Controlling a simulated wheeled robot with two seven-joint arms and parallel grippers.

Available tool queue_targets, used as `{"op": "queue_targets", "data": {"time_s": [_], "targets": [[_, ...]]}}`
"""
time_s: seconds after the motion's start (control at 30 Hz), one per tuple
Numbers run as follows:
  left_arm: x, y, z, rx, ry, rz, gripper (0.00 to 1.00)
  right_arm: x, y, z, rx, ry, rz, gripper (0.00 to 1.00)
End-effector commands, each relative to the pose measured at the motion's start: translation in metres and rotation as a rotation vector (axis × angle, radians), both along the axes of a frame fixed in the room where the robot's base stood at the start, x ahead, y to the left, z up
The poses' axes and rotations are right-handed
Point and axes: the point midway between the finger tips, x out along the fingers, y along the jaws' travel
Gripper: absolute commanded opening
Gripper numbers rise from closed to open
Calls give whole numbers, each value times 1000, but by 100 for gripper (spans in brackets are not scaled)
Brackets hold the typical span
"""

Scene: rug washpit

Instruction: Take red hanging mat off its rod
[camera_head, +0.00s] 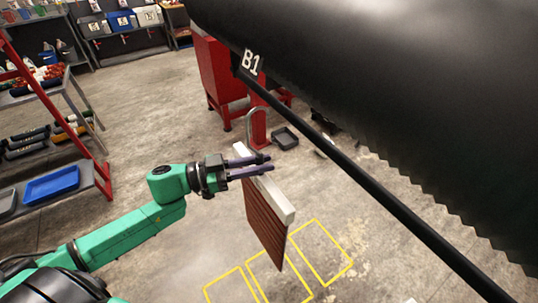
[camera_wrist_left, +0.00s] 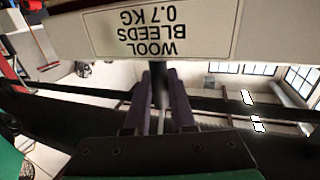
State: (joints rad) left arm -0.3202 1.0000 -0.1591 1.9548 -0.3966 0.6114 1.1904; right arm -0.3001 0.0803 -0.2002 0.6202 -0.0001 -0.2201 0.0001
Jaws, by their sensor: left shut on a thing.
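The red-brown mat (camera_head: 266,228) hangs from a white header bar (camera_head: 273,196) in the middle of the head view. My left gripper (camera_head: 267,164) is shut at the top of the bar, with its fingers pointing right. The left wrist view shows its fingers (camera_wrist_left: 160,100) closed on a dark stem (camera_wrist_left: 158,84) by the bar, which carries an upside-down label (camera_wrist_left: 160,32) reading wool, bleeds, 0.7 kg. A grey curved hook (camera_head: 251,117) rises above the gripper and looks apart from the black rod (camera_head: 360,170). My right gripper is not in view.
A sign B1 (camera_head: 250,62) sits at the rod's far end. A large black sheet (camera_head: 400,90) fills the upper right. Yellow floor outlines (camera_head: 320,252) lie below the mat. A red cabinet (camera_head: 220,75) and red-framed shelves (camera_head: 60,110) stand behind and left. The floor between is open.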

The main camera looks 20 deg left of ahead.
Motion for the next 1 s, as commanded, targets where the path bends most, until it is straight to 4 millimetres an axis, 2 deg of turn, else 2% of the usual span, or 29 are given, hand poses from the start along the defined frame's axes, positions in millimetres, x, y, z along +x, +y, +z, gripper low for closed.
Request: {"op": "queue_targets", "data": {"time_s": [0.1,0.63,1.0], "targets": [[-8,6,5,-2,2,1,0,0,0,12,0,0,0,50],[-42,36,5,-1,0,1,0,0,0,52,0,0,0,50],[-48,40,1,-1,-3,0,0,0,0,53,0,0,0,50]]}}
